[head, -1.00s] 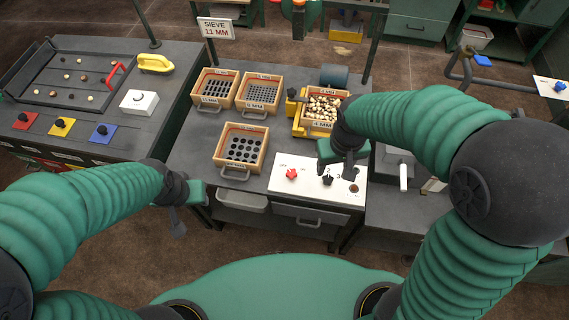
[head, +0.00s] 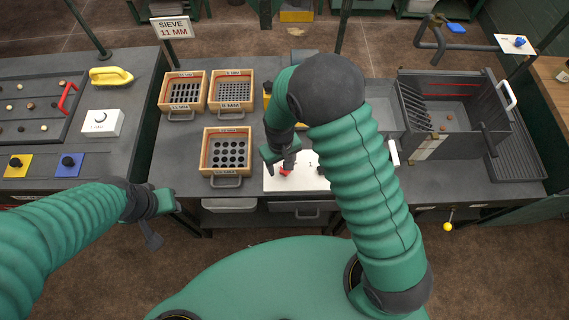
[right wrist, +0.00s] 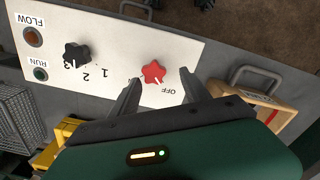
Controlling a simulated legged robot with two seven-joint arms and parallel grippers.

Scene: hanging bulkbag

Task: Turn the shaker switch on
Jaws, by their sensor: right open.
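The white control panel (head: 276,185) is on the front of the middle bench. Its red switch knob (head: 286,171) also shows in the right wrist view (right wrist: 153,71), beside the OFF and ON labels; its white mark seems to point toward OFF. My right gripper (head: 281,163) is open just over the red knob. In the right wrist view its fingertips (right wrist: 159,77) lie on either side of the knob; whether they touch it I cannot tell. A black numbered knob (right wrist: 77,53) is farther along the panel. My left gripper (head: 154,222) hangs at the bench's front left, clear of things; its jaw opening is unclear.
Sieve boxes (head: 204,165) with handles stand left of and behind the panel. FLOW (right wrist: 33,37) and RUN (right wrist: 40,74) lamps sit at the panel's far end.

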